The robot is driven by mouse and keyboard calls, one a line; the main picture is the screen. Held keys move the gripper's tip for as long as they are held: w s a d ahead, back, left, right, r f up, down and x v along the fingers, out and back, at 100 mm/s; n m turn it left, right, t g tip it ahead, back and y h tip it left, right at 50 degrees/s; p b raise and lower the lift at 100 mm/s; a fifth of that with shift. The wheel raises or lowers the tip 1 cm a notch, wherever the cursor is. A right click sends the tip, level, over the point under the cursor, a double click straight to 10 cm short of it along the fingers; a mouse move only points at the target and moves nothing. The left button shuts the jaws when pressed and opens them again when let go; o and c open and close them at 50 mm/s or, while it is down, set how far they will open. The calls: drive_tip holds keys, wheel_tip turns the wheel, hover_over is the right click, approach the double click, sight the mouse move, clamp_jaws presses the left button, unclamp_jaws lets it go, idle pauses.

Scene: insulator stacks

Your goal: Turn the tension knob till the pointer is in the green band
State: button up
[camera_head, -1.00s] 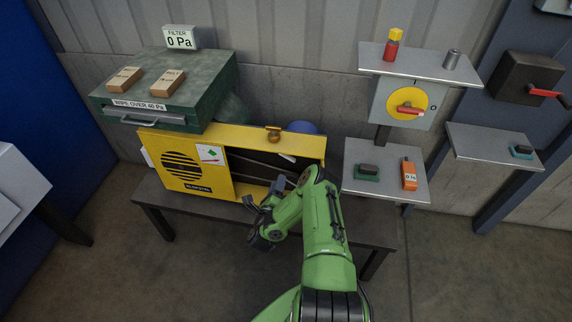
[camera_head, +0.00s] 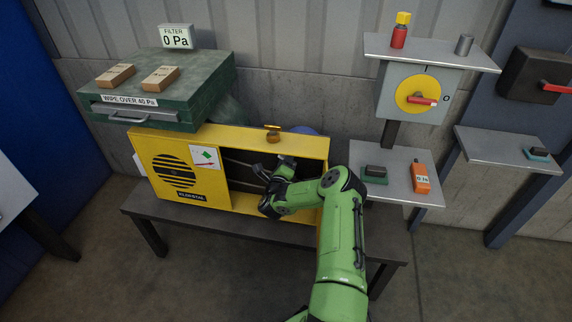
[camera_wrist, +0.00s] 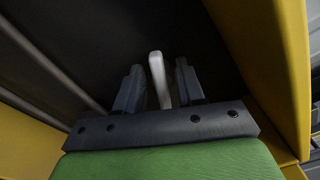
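A small brown-orange knob (camera_head: 273,137) sits on the top edge of the yellow cabinet (camera_head: 218,200); I take it for the tension knob. A white card (camera_head: 205,158) on the cabinet front bears a green patch and a red pointer. The pointer looks apart from the green patch. My gripper (camera_head: 272,172) is at the cabinet's dark opening, below the knob. In the wrist view its two dark fingers (camera_wrist: 159,88) are apart. A pale rod end (camera_wrist: 157,68) shows between them; I cannot tell whether they touch it. The knob is not recognisable in the wrist view.
A green filter box (camera_head: 160,85) with two wooden blocks stands behind the cabinet on the left. A bench (camera_head: 150,212) carries the cabinet. On the right are a yellow-faced switch (camera_head: 418,95) with a red handle, and a shelf (camera_head: 400,185) holding a orange meter (camera_head: 421,178).

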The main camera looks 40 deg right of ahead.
drive_tip(key=shift+r, duration=0.1)
drive_tip(key=shift+c, duration=0.4)
clamp_jaws()
drive_tip(key=shift+p, duration=0.35)
drive_tip(key=n+p, duration=0.2)
drive_tip(key=n, duration=0.1)
drive_tip(key=shift+w+n+p, duration=0.1)
drive_tip(key=shift+n+p, duration=0.2)
drive_tip(key=shift+n, duration=0.1)
drive_tip(key=shift+n+p, duration=0.6)
drive_tip(key=shift+n, duration=0.6)
drive_tip(key=shift+a+f+n, duration=0.1)
drive_tip(key=shift+f+n, duration=0.15)
drive_tip(key=shift+n, duration=0.05)
drive_tip(key=shift+o, duration=0.4)
unclamp_jaws()
